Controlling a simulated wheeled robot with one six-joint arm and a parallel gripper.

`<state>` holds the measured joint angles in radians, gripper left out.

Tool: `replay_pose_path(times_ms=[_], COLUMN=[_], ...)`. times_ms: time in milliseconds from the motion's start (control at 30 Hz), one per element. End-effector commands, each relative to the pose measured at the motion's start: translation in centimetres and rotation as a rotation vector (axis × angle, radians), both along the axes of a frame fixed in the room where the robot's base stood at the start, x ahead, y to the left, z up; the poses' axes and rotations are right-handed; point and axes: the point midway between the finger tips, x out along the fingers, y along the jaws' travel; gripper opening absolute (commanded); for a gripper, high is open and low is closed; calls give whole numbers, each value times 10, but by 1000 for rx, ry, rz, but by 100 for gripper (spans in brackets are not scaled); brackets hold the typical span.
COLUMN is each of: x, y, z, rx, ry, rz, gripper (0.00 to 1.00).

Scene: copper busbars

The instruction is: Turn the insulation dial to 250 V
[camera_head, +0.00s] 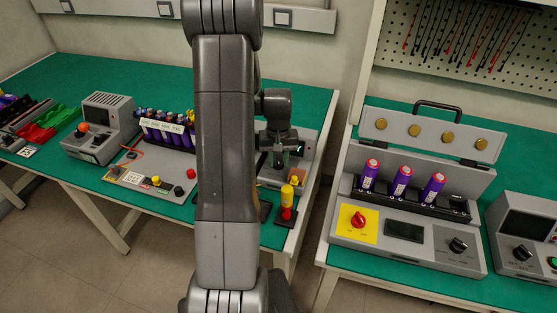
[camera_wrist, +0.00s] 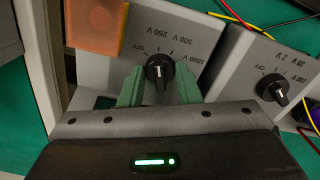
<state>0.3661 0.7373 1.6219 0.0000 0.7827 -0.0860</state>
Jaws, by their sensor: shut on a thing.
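In the wrist view, the insulation dial (camera_wrist: 159,72) is a round black knob with a white pointer line, on a grey panel (camera_wrist: 205,45). Upside-down labels around its far side include OFF, 250 V, 500 V and 1000 V. I cannot tell for sure which mark the pointer lines up with. My gripper (camera_wrist: 160,86) has its green fingers on either side of the knob and is shut on it. In the head view, my gripper (camera_head: 286,158) is low over a grey instrument (camera_head: 271,178) at the green bench's right end; my arm hides much of this area, and the dial is not visible there.
In the wrist view, an orange block (camera_wrist: 95,25) stands close to the dial at the upper left. A second dial (camera_wrist: 272,88) and loose leads lie to the right. In the head view, a yellow and red post (camera_head: 287,204) stands in front, and a battery case (camera_head: 410,225) sits on the right bench.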

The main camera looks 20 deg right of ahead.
Motion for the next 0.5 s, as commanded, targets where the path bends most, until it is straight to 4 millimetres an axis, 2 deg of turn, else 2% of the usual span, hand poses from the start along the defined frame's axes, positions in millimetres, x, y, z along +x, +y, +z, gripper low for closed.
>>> replay_pose_path(times_ms=[467, 500], x=[1, 1], y=[0, 0], z=[1, 1], rx=[-1, -1], ry=[-2, -2], rz=[-18, -17], gripper=[7, 32])
